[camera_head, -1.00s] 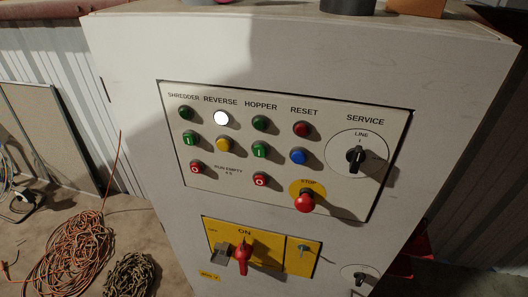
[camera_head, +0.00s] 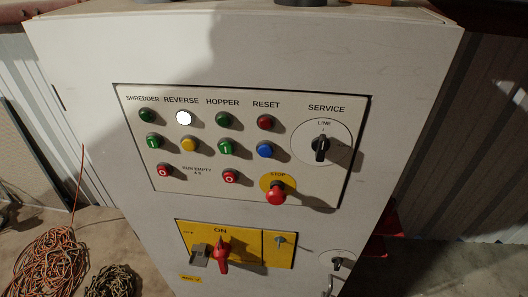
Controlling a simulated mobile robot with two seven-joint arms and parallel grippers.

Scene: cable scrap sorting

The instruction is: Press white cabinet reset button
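The white cabinet (camera_head: 90,80) stands in front of me with a control panel (camera_head: 322,192) on its face. Under the RESET label are a dark red lamp or button (camera_head: 265,122) and, below it, a blue button (camera_head: 264,150). A white, brightly lit lamp (camera_head: 183,118) sits under REVERSE, with a yellow button (camera_head: 189,144) below it. A red STOP mushroom button (camera_head: 275,195) on a yellow disc is below the blue button. Neither of my grippers is in view.
A black LINE selector (camera_head: 320,148) is at the panel's right. A yellow plate with a red ON handle (camera_head: 221,252) is below. Orange cable coils (camera_head: 48,262) and a darker coil (camera_head: 113,281) lie on the floor at left. Corrugated wall (camera_head: 490,140) stands behind.

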